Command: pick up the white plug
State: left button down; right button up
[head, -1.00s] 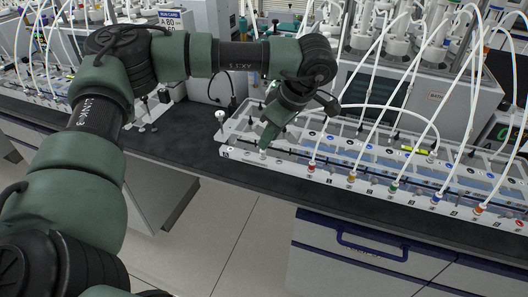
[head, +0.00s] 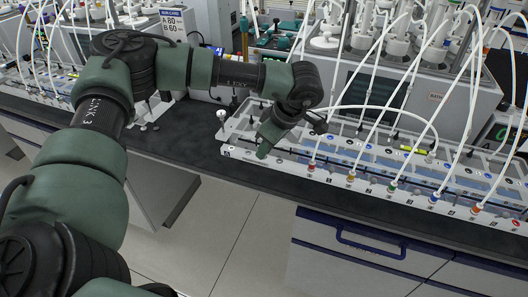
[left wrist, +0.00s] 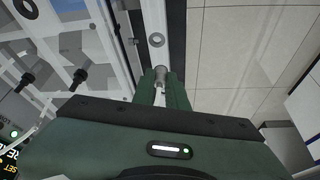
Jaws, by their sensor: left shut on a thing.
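My left gripper (head: 263,151) is over the near-left end of the white rack (head: 232,153) in the head view. In the left wrist view its two green fingers (left wrist: 161,92) are shut on the white plug (left wrist: 160,74), a small pale cylinder whose end shows between the fingertips. An open round hole (left wrist: 156,40) shows in the white rail just beyond the plug. The plug looks clear of that hole, but its height above the rail is hard to tell. In the head view the fingers hide the plug. My right gripper is not in view.
Tubes with coloured fittings, such as a red one (head: 311,167) and an orange one (head: 351,176), stand along the rack's front rail to the right. A white-topped post (head: 221,116) stands at the rack's left end. The dark bench (head: 190,150) is clear left of the rack.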

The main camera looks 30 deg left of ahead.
pick_arm(q)
jog(key=shift+r, duration=0.15)
notch_tip(320, 180, up, 20)
jog(key=b, duration=0.1)
dwell(0.3)
dwell(0.3)
jog(key=shift+r+p, duration=0.5)
jog(key=shift+p, duration=0.25)
jog(key=shift+r+p, duration=0.85)
jog(key=shift+p, duration=0.25)
jog(key=shift+r+p, duration=0.8)
jog(key=shift+p, duration=0.2)
